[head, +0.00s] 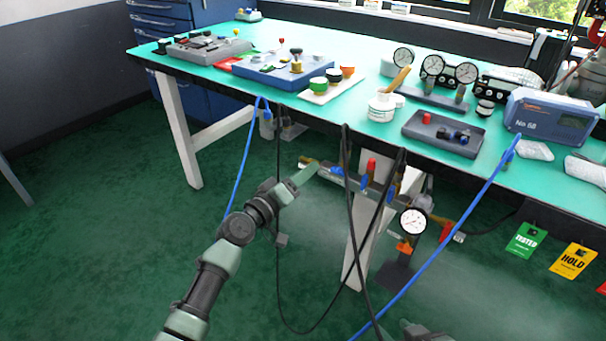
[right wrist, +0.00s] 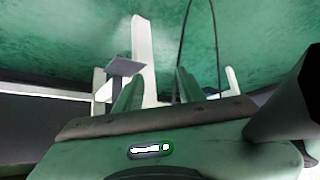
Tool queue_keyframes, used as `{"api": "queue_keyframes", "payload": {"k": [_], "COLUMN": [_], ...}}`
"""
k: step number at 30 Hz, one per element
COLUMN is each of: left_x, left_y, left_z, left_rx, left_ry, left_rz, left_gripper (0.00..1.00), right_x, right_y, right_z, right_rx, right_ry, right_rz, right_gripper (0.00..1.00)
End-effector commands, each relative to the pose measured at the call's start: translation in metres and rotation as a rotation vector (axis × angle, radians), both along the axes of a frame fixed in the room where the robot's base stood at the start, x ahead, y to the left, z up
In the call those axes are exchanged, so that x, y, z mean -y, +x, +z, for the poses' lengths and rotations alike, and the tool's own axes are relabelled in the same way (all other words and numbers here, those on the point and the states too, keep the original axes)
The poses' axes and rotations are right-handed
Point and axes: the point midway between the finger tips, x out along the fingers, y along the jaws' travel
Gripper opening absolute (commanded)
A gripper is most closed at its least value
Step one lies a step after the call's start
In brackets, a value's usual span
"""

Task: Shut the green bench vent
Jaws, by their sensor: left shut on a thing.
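A pipe manifold (head: 350,180) hangs under the bench's front edge in the head view, with blue and red handles and a brass fitting (head: 307,161) at its left end. My left gripper (head: 312,170) reaches this left end and is shut on a small part there. The fingers hide that part; it seems to be the green bench vent, whose handle I cannot make out. My right gripper (right wrist: 160,92) is open and empty in the right wrist view, its two green fingers apart. In the head view only a bit of my right arm shows at the bottom edge.
A pressure gauge (head: 412,221) sits at the manifold's right. Black cables (head: 347,210) and a blue hose (head: 440,245) hang in front. The bench (head: 380,55) carries instruments and trays. Green and yellow tags (head: 526,240) hang at right. The floor at left is clear.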

Motion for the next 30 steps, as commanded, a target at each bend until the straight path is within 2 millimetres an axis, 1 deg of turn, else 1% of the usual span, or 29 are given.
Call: {"api": "queue_keyframes", "payload": {"k": [2, 8, 18, 24, 30], "left_x": [0.0, 0.0, 0.0, 0.0, 0.0], "left_y": [0.0, 0.0, -0.001, 0.0, 0.0], "left_z": [0.0, 0.0, -0.001, -0.001, -0.002], "left_rx": [-0.046, -0.157, -0.323, -0.385, -0.421], "left_ry": [-0.059, -0.212, -0.438, -0.525, -0.574], "left_rz": [-0.001, -0.001, 0.0, 0.0, 0.001], "left_gripper": [0.05, 0.05, 0.05, 0.05, 0.05], "right_x": [0.001, 0.008, 0.019, 0.024, 0.027], "right_y": [-0.003, -0.021, -0.056, -0.073, -0.084], "right_z": [-0.001, -0.012, -0.026, -0.031, -0.034], "right_rx": [-0.016, -0.109, -0.275, -0.356, -0.401], "right_ry": [-0.004, -0.024, -0.059, -0.076, -0.085], "right_rz": [-0.001, -0.009, -0.023, -0.028, -0.032], "right_gripper": [0.39, 0.39, 0.39, 0.39, 0.39]}}
